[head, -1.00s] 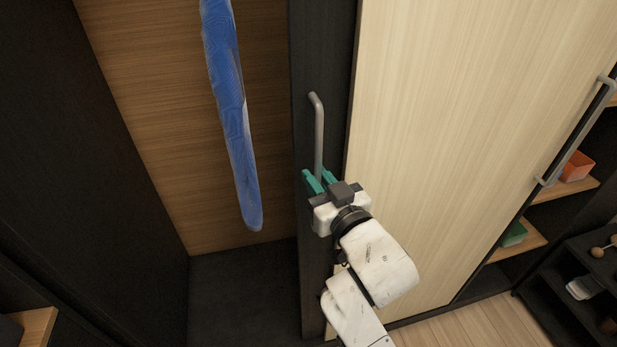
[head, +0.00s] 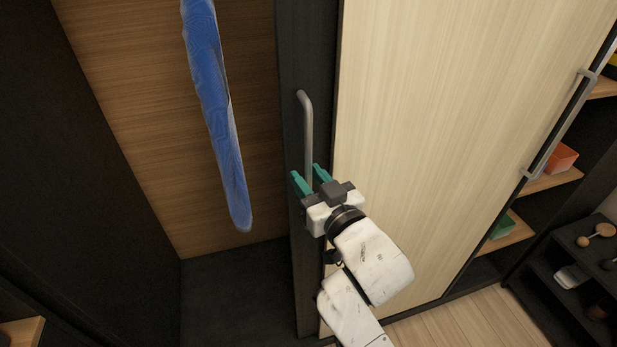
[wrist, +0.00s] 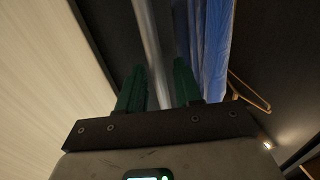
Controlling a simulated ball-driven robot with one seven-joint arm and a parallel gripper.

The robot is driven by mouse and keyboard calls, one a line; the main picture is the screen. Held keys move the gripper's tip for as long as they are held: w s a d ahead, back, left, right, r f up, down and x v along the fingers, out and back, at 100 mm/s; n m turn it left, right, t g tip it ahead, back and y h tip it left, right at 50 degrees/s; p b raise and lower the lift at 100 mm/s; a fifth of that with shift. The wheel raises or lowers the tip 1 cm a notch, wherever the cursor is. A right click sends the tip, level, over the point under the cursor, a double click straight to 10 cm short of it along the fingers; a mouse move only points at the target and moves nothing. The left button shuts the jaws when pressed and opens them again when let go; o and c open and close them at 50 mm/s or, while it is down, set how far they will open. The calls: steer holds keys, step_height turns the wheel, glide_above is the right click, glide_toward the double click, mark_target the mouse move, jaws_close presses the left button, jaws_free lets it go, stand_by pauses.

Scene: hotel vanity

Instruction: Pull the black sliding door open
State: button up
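The black sliding door (head: 302,48) shows as a narrow dark upright panel beside the pale wood door. To its left the closet is open. A grey vertical bar handle (head: 307,125) is on the black panel; it also shows in the wrist view (wrist: 148,40). My gripper (head: 310,179) is at the lower part of this handle. Its green fingers stand apart, one on each side of the bar, with gaps visible in the wrist view (wrist: 159,84). The lower end of the handle is hidden by my gripper.
A blue garment (head: 218,110) hangs in the open closet, left of my gripper. The pale door (head: 430,130) with its own grey handle (head: 560,125) is to the right. Beyond it are shelves with an orange box (head: 561,158) and a green box (head: 502,227).

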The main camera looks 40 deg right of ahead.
steer(key=s+a+b, duration=0.1)
steer(key=s+b, duration=0.1)
steer(key=s, duration=0.8)
steer(key=shift+a+b, duration=0.25)
steer(key=shift+b, duration=0.1)
steer(key=shift+s+f, duration=0.1)
steer(key=shift+f, duration=0.05)
steer(key=s+d+f+g, duration=0.25)
steer(key=f+g, duration=0.25)
steer(key=f, duration=0.5)
steer(key=s+d+f+g, duration=0.1)
steer(key=s+f+g, duration=0.35)
steer(key=f, duration=0.55)
steer(key=s+a+f+n+g+y, duration=0.1)
steer(key=s+a+f+g+y, duration=0.1)
steer(key=s+f+g, duration=0.5)
steer(key=s+f, duration=0.2)
steer(key=s, duration=0.2)
steer(key=shift+s+a+f+y, duration=0.15)
steer(key=shift+s+a+y, duration=0.05)
steer(key=shift+a+y, duration=0.1)
